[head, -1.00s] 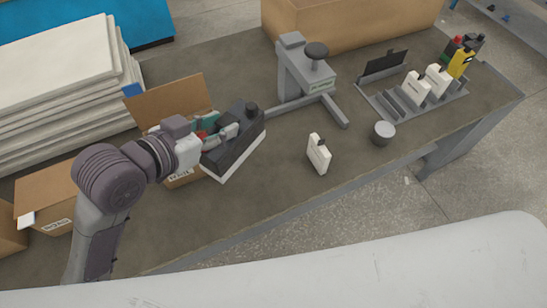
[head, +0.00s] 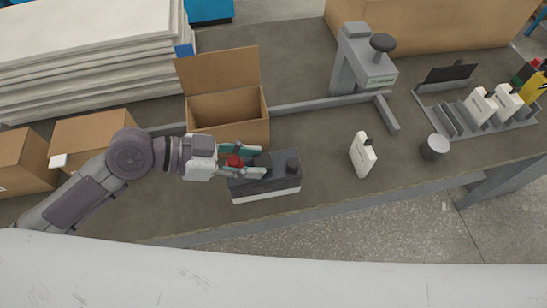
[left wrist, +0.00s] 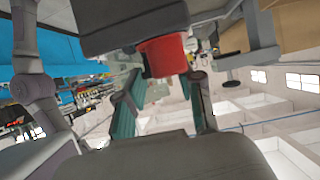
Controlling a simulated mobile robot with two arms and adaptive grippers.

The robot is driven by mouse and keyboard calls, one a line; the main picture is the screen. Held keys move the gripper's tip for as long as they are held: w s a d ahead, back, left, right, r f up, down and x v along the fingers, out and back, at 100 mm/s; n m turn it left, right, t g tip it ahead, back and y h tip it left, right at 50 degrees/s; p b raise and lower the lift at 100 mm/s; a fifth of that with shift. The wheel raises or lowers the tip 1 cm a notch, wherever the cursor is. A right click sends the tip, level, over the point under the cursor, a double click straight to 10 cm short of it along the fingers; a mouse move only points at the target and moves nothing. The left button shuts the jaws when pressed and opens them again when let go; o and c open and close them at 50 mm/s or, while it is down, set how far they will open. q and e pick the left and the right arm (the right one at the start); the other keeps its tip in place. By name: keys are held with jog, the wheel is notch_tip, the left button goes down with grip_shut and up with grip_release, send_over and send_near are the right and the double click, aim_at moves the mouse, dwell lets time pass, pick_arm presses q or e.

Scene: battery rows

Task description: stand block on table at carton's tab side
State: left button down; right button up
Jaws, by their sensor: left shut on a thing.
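My left gripper (head: 250,161) is shut on a dark grey block (head: 265,184) with a white bottom band, black knobs on top and a red cap at the fingers. The block is upright and level, in front of the open carton (head: 230,133) and a little to its right. I cannot tell whether its base touches the table (head: 310,195). The block's dark body also shows at the top of the left wrist view (left wrist: 120,22), with the red cap below it. The carton's back flap stands up and its inside looks empty. My right gripper is out of view.
Closed cartons (head: 90,135) stand at the left, one with a white tab. A grey press stand (head: 365,70), a white battery (head: 362,155), a grey cup (head: 434,147) and a rack with batteries (head: 475,115) are to the right. The table's front edge is close to the block.

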aim_at(231, 158)
pick_arm(q)
jog(key=a, duration=0.1)
jog(key=w+a+f, duration=0.1)
jog(key=a+f, duration=0.1)
jog(key=a, duration=0.1)
jog(key=shift+w+a+f, duration=0.1)
jog(key=shift+w+f, duration=0.1)
jog(key=shift+w, duration=0.2)
notch_tip(231, 158, down, 3)
jog(key=shift+f, duration=0.5)
jog(key=c, duration=1.2)
grip_release()
jog(key=shift+f, duration=0.3)
jog(key=o, duration=0.5)
jog(key=shift+s, duration=0.15)
